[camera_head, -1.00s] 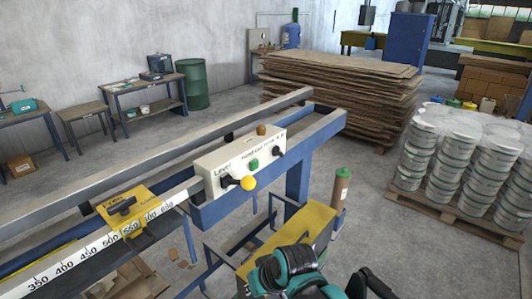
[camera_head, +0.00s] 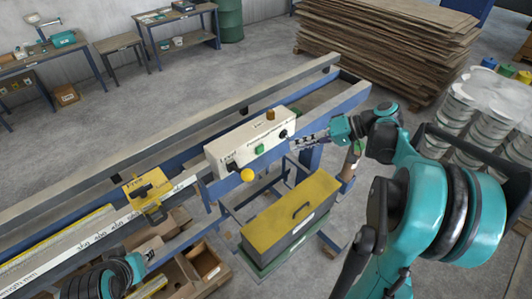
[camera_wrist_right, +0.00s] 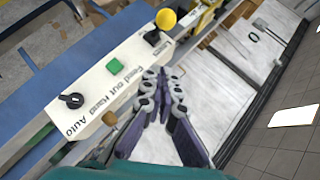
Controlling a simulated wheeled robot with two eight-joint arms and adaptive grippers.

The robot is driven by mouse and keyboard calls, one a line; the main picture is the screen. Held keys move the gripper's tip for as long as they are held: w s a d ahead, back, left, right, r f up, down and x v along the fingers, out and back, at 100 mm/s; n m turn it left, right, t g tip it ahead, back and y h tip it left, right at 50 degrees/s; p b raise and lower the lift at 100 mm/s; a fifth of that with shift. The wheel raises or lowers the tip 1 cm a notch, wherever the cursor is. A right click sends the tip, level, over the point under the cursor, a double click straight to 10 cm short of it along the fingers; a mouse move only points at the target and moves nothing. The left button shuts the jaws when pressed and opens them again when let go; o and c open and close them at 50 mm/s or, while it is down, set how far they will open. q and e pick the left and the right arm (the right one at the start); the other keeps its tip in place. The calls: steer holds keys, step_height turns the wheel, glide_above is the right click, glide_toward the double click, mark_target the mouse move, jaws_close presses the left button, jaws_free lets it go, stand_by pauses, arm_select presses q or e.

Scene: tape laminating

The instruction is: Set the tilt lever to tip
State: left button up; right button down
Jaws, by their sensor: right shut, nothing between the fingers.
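The tilt lever has a yellow ball knob (camera_head: 247,175) and a black pivot (camera_head: 232,167) at the left end of the white control box (camera_head: 235,148), by the "Level" label. The knob sits right of and slightly below the pivot. In the right wrist view the knob (camera_wrist_right: 166,19) is at the top. My right gripper (camera_head: 296,145) is shut and empty in front of the box's right part; in the wrist view its fingertips (camera_wrist_right: 163,75) are apart from the knob. Part of my left arm shows at bottom left; its finger state is unclear.
The box also carries a green button (camera_head: 260,149), a black selector (camera_head: 283,134) and a brown knob (camera_head: 270,115) on top. A yellow clamp (camera_head: 145,186) sits on the ruler rail to the left. A yellow-topped case (camera_head: 290,208) stands below the box.

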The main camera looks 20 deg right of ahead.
steer(key=shift+a, duration=0.15)
steer(key=p, duration=0.2)
glide_toward(241, 171)
steer(key=w+a, duration=0.1)
steer(key=w, duration=0.1)
steer(key=shift+s+a+f, duration=0.35)
steer(key=shift+a+f, duration=0.2)
steer(key=shift+f, duration=0.15)
